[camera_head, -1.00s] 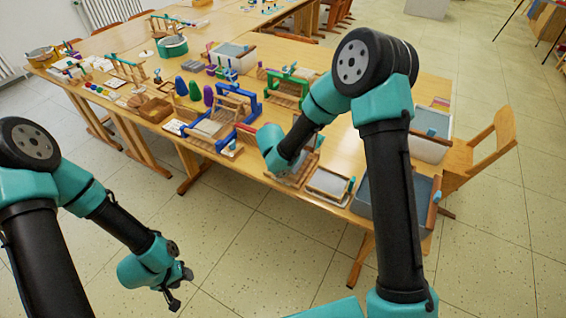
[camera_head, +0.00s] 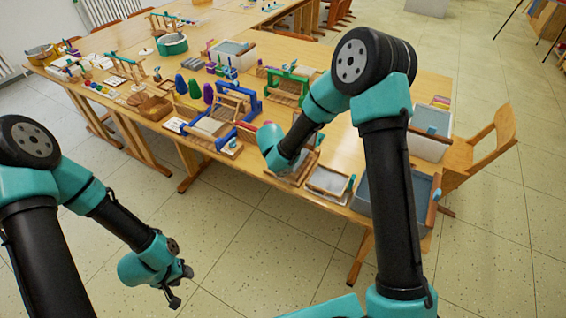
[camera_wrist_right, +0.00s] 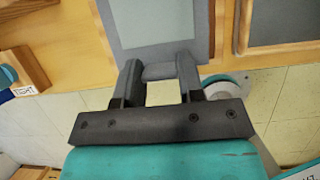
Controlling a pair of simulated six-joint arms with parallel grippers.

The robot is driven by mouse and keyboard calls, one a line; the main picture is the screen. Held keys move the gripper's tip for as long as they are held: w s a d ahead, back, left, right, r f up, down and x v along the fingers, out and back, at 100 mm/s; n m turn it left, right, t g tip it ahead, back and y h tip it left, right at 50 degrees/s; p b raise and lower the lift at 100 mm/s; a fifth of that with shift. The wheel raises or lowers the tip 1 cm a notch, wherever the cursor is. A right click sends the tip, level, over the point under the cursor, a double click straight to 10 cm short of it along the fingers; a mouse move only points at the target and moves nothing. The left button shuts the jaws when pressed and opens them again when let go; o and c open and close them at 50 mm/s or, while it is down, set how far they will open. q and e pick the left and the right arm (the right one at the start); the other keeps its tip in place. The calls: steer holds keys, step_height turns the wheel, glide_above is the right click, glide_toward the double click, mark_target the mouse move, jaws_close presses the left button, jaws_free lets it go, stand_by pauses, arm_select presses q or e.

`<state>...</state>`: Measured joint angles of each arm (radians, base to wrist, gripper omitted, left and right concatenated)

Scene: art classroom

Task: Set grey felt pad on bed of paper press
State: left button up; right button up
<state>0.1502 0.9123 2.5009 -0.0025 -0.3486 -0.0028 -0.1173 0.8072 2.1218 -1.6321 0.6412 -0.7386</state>
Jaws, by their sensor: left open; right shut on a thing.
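The grey felt pad (camera_wrist_right: 205,42) shows in the right wrist view as a dark grey sheet with a lighter rectangle on it. My right gripper (camera_wrist_right: 158,72) is shut at the pad's near edge, on a short grey part between its fingers. In the head view my right wrist hides these fingers, above the front edge of the table. A blue-framed press (camera_head: 248,101) with a pale bed (camera_head: 208,126) stands to the left of that wrist; I cannot tell for sure that it is the paper press. My left gripper (camera_head: 180,285) is open and empty over the floor, away from the table.
A green-framed press (camera_head: 292,75) stands behind my right arm. A wooden frame with a grey surface (camera_head: 327,182) and a grey tub (camera_head: 372,200) lie right of the wrist. Cones and small wooden pieces crowd the left. A wooden chair (camera_head: 485,150) stands at the right.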

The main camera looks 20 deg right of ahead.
steer(key=shift+f, duration=1.4)
stand_by(1.1)
stand_by(0.3)
steer(key=o, duration=1)
steer(key=shift+r, duration=0.1)
steer(key=v, duration=1.7)
steer(key=shift+r, duration=0.1)
